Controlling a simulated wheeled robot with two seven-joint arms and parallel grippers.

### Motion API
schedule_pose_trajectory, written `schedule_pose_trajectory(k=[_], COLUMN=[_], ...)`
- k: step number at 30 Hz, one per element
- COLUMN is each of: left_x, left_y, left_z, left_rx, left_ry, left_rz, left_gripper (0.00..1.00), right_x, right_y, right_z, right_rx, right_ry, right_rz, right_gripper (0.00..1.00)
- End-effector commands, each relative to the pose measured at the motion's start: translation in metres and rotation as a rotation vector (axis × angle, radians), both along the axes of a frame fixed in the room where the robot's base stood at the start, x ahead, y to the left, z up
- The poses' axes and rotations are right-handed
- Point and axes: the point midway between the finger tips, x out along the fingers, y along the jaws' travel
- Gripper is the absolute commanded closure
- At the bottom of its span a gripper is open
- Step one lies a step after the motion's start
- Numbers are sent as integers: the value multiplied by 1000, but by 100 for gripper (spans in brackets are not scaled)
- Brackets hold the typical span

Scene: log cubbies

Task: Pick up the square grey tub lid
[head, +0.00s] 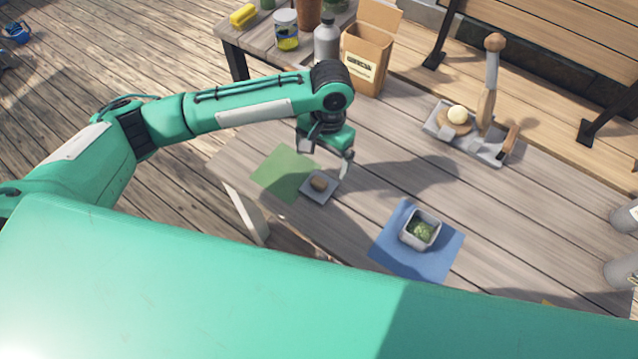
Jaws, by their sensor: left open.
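The square grey tub lid (331,193) has a brown knob on top. It lies on the wooden table, at the right corner of the green mat (279,172) and partly over it. The square grey tub (405,235) stands uncovered on the blue mat (392,259), with green contents showing. My left gripper (326,158) is open, pointing down just above and behind the lid. No object shows between its fingers, and I cannot tell the exact height gap. My right gripper is not in view.
A grey tray (462,146) holding a pale ball and wooden-handled things stands at the back right. A cardboard box (366,57), a grey bottle (326,38) and a jar (286,30) stand at the back. The table's middle is clear. A bench (560,35) stands behind.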

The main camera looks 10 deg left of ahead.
Motion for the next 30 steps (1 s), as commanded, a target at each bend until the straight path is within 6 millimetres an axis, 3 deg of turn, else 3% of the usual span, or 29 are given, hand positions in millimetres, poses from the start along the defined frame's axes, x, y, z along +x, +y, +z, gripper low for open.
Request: schedule_pose_trajectory(k=[6, 14, 21, 30], left_x=[-4, -5, -5, -6], left_y=[2, 3, 6, 7], left_z=[-40, -59, -94, -106], left_rx=[1, 0, 0, -2], left_ry=[1, 0, 0, -1], left_rz=[2, 0, -1, -1], left_gripper=[5, 5, 5, 5], right_x=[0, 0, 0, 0], right_y=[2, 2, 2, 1], right_z=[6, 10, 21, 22], right_rx=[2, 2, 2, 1], right_ry=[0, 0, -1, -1], right_rz=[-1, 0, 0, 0], right_gripper=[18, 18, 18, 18])
